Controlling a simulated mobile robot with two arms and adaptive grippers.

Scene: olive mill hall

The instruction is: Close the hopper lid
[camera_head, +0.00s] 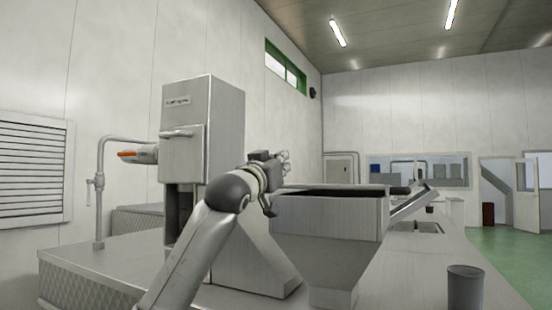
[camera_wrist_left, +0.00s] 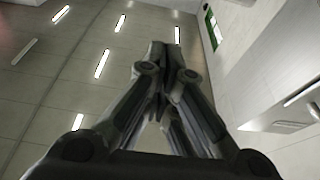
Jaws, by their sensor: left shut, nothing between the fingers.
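The metal hopper (camera_head: 330,213) stands in the middle of the head view, with a dark open top (camera_head: 345,191). A slanted metal panel (camera_head: 411,204), which looks like its lid, tilts outward at the right side, clear of the opening. My left gripper (camera_head: 283,160) is raised just above and left of the hopper's rim, apart from the lid. In the left wrist view its fingers (camera_wrist_left: 158,75) come together with nothing seen between them, pointing toward the ceiling. My left arm hides part of the hopper's left side. My right gripper is not in view.
A tall metal cabinet unit (camera_head: 203,130) stands left of my left gripper. A pipe (camera_head: 100,190) rises at the far left. A dark grey cup (camera_head: 465,287) stands on the metal counter (camera_head: 420,275) at front right. Green floor (camera_head: 500,250) is clear at right.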

